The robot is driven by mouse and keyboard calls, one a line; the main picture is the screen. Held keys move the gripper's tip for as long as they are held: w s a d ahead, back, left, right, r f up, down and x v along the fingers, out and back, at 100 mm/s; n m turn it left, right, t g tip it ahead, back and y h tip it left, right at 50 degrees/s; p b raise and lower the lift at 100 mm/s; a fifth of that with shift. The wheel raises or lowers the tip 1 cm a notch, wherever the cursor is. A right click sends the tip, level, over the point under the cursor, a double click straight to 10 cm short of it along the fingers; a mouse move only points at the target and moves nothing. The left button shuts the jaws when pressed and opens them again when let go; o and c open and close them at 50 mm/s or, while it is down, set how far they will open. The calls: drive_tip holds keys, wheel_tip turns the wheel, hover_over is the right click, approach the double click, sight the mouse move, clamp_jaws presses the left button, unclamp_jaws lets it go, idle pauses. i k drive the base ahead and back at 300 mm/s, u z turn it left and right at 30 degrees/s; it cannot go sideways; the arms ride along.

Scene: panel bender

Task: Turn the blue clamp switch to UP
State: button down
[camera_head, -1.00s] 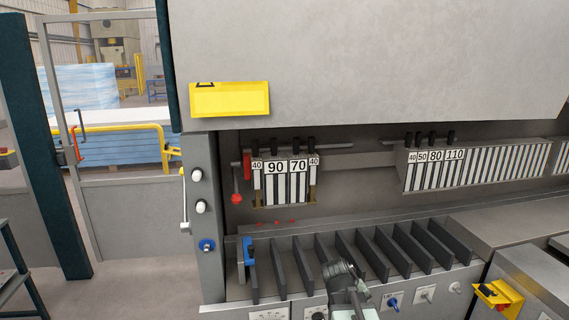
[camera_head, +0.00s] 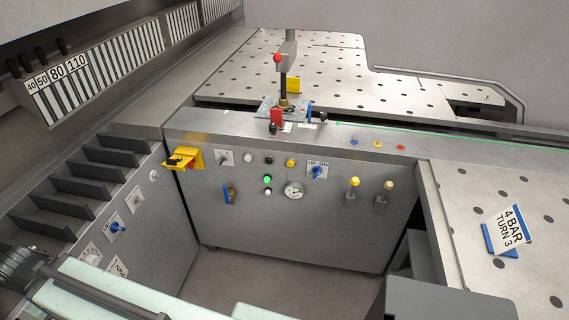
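The blue clamp switch (camera_head: 317,172) is a small blue knob on a pale plate marked UP and DN, on the grey front panel right of centre. The knob sits below the lettering and looks slanted; which mark it points to is too small to tell. Mint-green and dark parts of my arm (camera_head: 90,292) show at the lower left, well apart from the switch. No gripper fingers can be made out.
Left of the switch are a pressure gauge (camera_head: 294,191), several push buttons and a yellow-backed switch (camera_head: 184,158). Yellow-topped levers (camera_head: 353,190) stand to its right. Another blue knob (camera_head: 115,227) is on the left panel. The floor (camera_head: 290,274) before the panel is clear.

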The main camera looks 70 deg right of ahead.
sight(317, 170)
drive_tip(key=z, duration=3.15)
drive_tip(key=k, duration=0.6)
drive_tip(key=u, duration=0.2)
drive_tip(key=i, duration=0.65)
drive_tip(key=z, duration=0.2)
